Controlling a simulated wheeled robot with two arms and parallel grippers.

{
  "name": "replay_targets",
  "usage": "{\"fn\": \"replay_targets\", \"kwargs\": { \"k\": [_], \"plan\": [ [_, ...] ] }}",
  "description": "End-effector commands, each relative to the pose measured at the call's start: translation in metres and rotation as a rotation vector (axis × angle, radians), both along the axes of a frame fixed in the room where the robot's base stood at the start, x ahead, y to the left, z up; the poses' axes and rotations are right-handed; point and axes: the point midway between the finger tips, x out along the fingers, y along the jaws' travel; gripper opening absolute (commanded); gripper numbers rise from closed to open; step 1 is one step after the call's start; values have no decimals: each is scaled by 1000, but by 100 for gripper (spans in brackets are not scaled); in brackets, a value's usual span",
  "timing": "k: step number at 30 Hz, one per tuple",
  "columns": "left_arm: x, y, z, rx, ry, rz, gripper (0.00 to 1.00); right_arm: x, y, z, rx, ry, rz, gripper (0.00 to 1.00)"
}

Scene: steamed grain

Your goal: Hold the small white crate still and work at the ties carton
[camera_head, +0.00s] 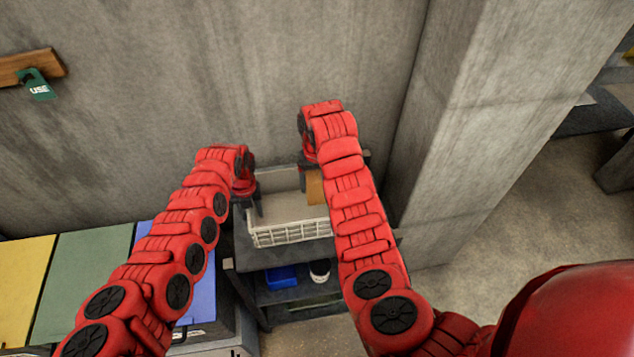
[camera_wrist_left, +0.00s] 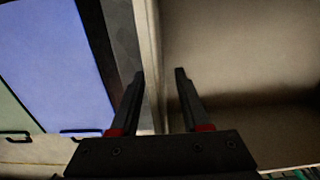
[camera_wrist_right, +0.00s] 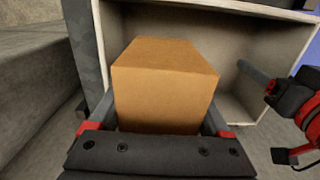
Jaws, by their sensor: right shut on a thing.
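The small white crate (camera_head: 291,234) stands on a dark cart against the wall, its slatted side facing me. My left gripper (camera_head: 250,208) is at the crate's left end. In the left wrist view its fingers (camera_wrist_left: 158,74) are apart, one on each side of the crate's wall (camera_wrist_left: 150,45), with a gap visible. The plain brown ties carton (camera_head: 315,187) is at the crate's right end, partly hidden by my right arm. In the right wrist view my right gripper (camera_wrist_right: 158,122) is shut on the carton (camera_wrist_right: 165,90), with the crate's interior (camera_wrist_right: 240,50) behind it.
The cart's lower shelf holds a blue bin (camera_head: 282,278) and a white tub (camera_head: 320,270). Yellow (camera_head: 22,275), green (camera_head: 80,275) and blue panels lie to the left. A concrete pillar (camera_head: 470,130) rises on the right.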

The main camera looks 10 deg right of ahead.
Motion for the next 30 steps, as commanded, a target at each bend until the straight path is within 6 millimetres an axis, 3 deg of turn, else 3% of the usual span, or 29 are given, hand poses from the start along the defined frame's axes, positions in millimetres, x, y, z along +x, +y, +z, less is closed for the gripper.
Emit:
{"fn": "replay_targets", "kwargs": {
  "k": [10,14,21,30],
  "plan": [
    [1,1,11,-3,-2,2,46,0,0,0,0,-1,0,4],
    [1,2,32,-2,-3,4,46,0,0,0,0,-1,0,4],
    [2,2,87,1,-3,1,46,0,0,0,0,-1,0,4],
    [1,0,119,1,-1,1,46,0,0,0,0,-1,0,4]
  ]
}}
